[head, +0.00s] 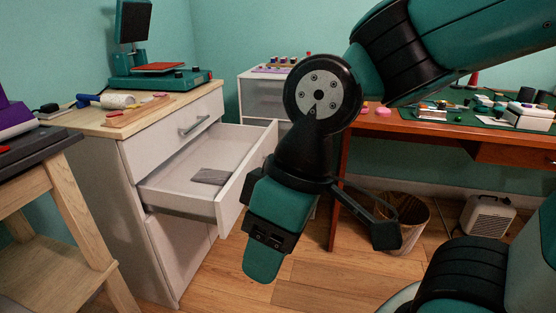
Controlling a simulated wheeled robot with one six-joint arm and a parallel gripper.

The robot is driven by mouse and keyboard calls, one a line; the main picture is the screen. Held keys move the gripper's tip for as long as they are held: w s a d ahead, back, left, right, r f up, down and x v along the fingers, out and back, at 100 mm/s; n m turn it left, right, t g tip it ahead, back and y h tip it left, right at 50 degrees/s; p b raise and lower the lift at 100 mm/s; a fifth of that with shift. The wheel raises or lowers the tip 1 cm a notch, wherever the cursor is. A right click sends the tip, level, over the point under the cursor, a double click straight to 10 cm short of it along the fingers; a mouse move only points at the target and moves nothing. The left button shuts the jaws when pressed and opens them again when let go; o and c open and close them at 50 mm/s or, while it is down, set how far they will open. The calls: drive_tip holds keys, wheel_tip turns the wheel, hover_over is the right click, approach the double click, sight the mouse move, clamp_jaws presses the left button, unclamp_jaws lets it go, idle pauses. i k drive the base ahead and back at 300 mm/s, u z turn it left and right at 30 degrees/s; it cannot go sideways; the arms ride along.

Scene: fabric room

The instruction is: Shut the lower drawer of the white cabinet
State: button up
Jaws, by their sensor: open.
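The white cabinet (150,250) stands at the left with a wooden top. Its upper drawer (180,132) is shut and has a grey bar handle. The lower drawer (178,198) is pulled well out towards the right, and a flat grey item (210,176) lies inside. My gripper (263,262) points down, just right of the open drawer's near front corner in the picture. It appears empty; its jaws are seen edge-on. I cannot tell its exact gap to the drawer.
Below the drawer is a cabinet door (178,245) that looks slightly ajar. A wooden stand (70,200) is at the left. A red-brown desk (430,125), a waste basket (408,215) and a white heater (487,216) are at the right. Floor (330,275) between is clear.

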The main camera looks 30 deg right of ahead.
sight(239, 148)
drive_tip(key=z, duration=0.85)
drive_tip(key=i, duration=1.65)
drive_tip(key=u, duration=0.8)
drive_tip(key=k, duration=0.45)
drive_tip(key=z, duration=0.35)
drive_tip(key=i, duration=0.45)
drive_tip(key=z, duration=0.05)
